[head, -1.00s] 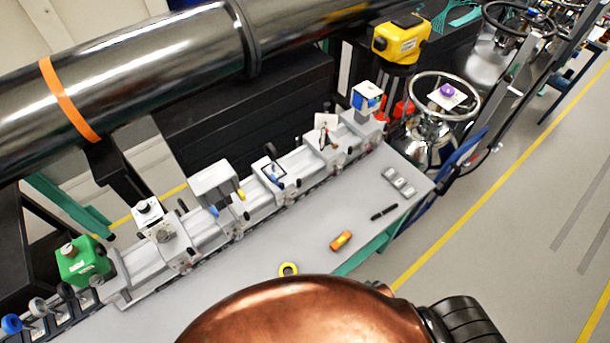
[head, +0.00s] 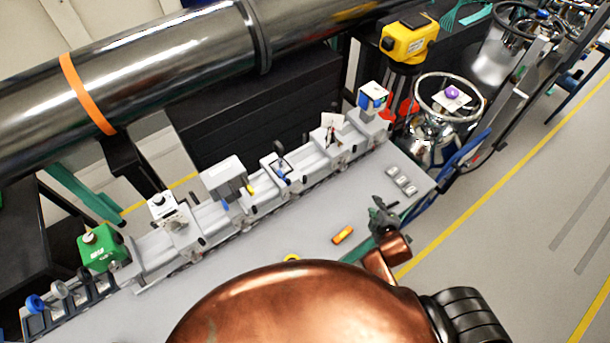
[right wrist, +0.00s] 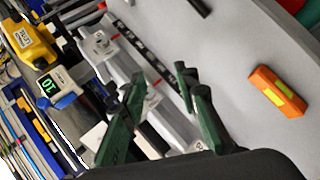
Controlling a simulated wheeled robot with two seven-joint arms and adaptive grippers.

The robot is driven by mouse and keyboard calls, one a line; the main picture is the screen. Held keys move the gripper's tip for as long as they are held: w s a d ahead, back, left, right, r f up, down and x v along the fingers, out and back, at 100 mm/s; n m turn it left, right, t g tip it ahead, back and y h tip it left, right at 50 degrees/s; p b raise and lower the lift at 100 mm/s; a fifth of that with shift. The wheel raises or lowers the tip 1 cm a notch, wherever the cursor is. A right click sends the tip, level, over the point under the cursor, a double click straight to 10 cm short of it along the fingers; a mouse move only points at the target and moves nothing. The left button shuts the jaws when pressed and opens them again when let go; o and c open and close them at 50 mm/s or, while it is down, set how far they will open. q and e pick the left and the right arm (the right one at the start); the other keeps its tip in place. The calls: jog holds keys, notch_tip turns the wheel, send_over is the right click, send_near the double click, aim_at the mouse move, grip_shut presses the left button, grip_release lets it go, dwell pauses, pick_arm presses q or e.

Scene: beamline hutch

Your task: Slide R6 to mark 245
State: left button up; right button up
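A pale rail (head: 152,248) runs diagonally along the bench with several riders on it. No R6 label or mark 245 is legible. My right gripper (head: 383,214) is over the bench's front edge, apart from the rail. In the right wrist view its dark green fingers (right wrist: 160,78) are spread and empty, with the rail beyond. My left gripper is out of view.
An orange-and-yellow tool (head: 343,235), a partly hidden yellow ring (head: 291,257) and small grey blocks (head: 402,181) lie on the bench. A large dark pipe (head: 170,60) runs behind the rail.

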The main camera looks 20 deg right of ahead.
jog(key=w+a+r+n+t, duration=0.2)
jog(key=w+n, duration=0.3)
jog(key=n+t+y, duration=0.3)
jog(key=n+y, duration=0.9)
jog(key=n, duration=1.2)
send_near(305, 176)
jog(key=w, duration=0.2)
jog(key=shift+n, duration=0.3)
jog(key=shift+s+a+p+x, duration=0.15)
jog(key=shift+p+x, duration=0.25)
jog(key=shift+x, duration=1)
jog(key=shift+s+a+p+x, duration=0.15)
jog(key=shift+p+x, duration=0.2)
jog(key=shift+x, duration=1.05)
jog(key=shift+a+p+x, duration=0.15)
jog(key=shift+p+x, duration=0.25)
jog(key=shift+x, duration=0.95)
jog(key=shift+f, duration=0.1)
jog(key=shift+c, duration=0.3)
grip_shut()
